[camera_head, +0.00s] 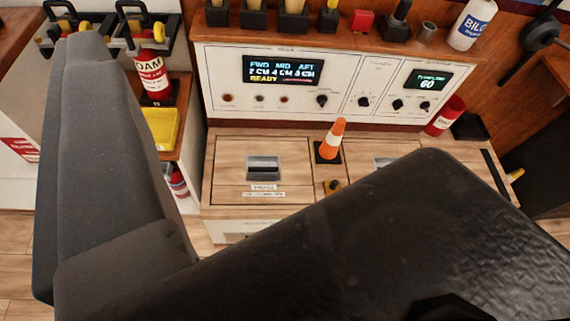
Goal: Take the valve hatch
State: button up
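A pale wooden hatch panel (230,165) lies flat in the top of the low cabinet, centre left. It has a recessed metal pull (264,169) and small labels too small to read surely. A second metal pull (383,162) shows to the right, its panel mostly hidden behind my dark body part. I cannot tell which panel is the valve hatch. Large grey and black parts of mine fill the left and lower right. Nothing is visibly held.
An orange-white cone (332,140) stands between the two pulls, with a small dark knob (333,185) in front. A white control panel (225,75) rises behind. A red can (445,116) stands right. A yellow tray (161,128) and a foam extinguisher (152,72) are left.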

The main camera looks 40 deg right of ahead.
aim_at(248, 170)
jog(key=z, duration=0.1)
jog(key=i, duration=1)
jog(key=u, duration=0.05)
